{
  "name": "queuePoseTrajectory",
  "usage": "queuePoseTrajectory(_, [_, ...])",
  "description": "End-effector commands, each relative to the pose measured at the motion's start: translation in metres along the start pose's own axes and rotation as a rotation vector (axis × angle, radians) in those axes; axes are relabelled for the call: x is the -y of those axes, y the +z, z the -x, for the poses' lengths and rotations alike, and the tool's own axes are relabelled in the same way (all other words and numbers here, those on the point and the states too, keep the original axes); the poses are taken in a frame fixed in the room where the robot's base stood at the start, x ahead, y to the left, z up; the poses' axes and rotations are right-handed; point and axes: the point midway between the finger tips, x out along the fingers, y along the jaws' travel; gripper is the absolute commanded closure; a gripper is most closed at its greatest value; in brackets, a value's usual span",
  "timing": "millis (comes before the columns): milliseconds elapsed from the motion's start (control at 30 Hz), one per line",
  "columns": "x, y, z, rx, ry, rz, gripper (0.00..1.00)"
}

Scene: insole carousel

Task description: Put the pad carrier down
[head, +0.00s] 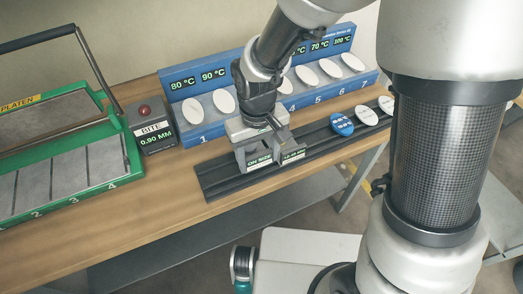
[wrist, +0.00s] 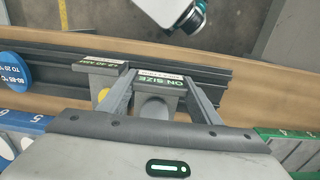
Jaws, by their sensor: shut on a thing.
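My gripper (head: 264,142) reaches down over the black rail in front of the blue rack. In the wrist view, my gripper's fingers (wrist: 163,100) stand on both sides of a grey block labelled ON-SIZE, which I take for the pad carrier (wrist: 155,106). A grey oval shows on its face, and the jaws are shut on it. It also shows in the head view (head: 258,160), upright at the rail. I cannot tell whether its base touches the rail.
The black rail (head: 222,182) carries a blue disc (head: 341,125) and white discs farther right. The blue rack (head: 212,138) with numbered white ovals stands behind. A dark box with a red button (head: 153,138) and a green platen press (head: 120,165) are left. Bare wood (head: 150,200) lies in front.

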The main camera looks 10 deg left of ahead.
Motion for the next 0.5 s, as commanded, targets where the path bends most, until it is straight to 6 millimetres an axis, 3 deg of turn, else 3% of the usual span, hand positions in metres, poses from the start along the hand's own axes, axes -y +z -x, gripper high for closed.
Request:
queuePoseTrajectory(200, [0.000,0.001,-0.031,0.005,0.000,0.000,0.71])
queuePoseTrajectory(500, [0.000,0.000,-0.033,0.000,0.000,0.000,0.71])
